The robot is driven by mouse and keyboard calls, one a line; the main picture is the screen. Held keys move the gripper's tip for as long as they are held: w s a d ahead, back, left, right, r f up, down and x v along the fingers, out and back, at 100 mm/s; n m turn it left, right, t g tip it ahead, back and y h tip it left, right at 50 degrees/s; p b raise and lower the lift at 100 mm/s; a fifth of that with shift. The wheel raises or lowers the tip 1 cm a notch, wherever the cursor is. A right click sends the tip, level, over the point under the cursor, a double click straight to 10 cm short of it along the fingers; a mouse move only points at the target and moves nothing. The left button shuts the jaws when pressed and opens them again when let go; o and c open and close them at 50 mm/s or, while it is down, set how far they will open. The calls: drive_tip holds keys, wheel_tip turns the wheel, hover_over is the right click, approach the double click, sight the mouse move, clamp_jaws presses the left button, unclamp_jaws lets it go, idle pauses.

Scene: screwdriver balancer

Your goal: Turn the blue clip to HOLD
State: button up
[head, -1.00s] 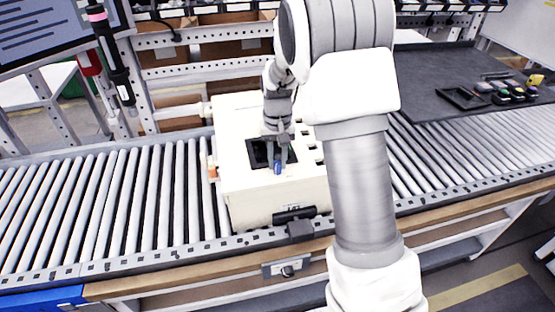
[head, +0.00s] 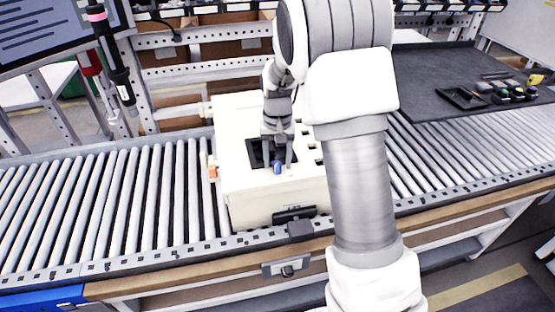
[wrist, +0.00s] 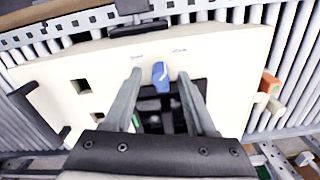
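The small blue clip (wrist: 160,75) sits on the top face of a cream box, close to its front edge. It also shows in the head view (head: 277,168). It has a small pale mark and points roughly along the fingers in the wrist view. My gripper (wrist: 160,73) is open, with one finger on each side of the clip and a visible gap on both sides. In the head view my gripper (head: 277,160) is right at the clip from above. Two small printed labels on the box beyond the clip are too small to read.
The cream box (head: 250,203) stands on a roller conveyor (head: 110,205). A dark recess (wrist: 150,104) lies under my fingers, and square holes sit beside it. A black handle (head: 294,214) is on the box's front. Orange pieces (head: 212,172) stick out at its left side.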

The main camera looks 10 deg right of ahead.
sight(278, 164)
wheel_tip(278, 164, up, 17)
drive_tip(key=shift+r+p, duration=0.2)
drive_tip(key=shift+p, duration=0.25)
drive_tip(key=shift+s, duration=0.1)
idle(0.3)
drive_tip(key=s+r+n+t, duration=0.1)
drive_tip(key=s+r+t, duration=0.35)
drive_tip(key=s, duration=0.85)
drive_tip(key=s+f+n+t, duration=0.1)
drive_tip(key=s+f, duration=0.1)
drive_tip(key=s, duration=1.1)
drive_tip(key=shift+s+a+n, duration=0.15)
drive_tip(key=shift+s+n, duration=0.05)
drive_tip(key=shift+n, duration=0.2)
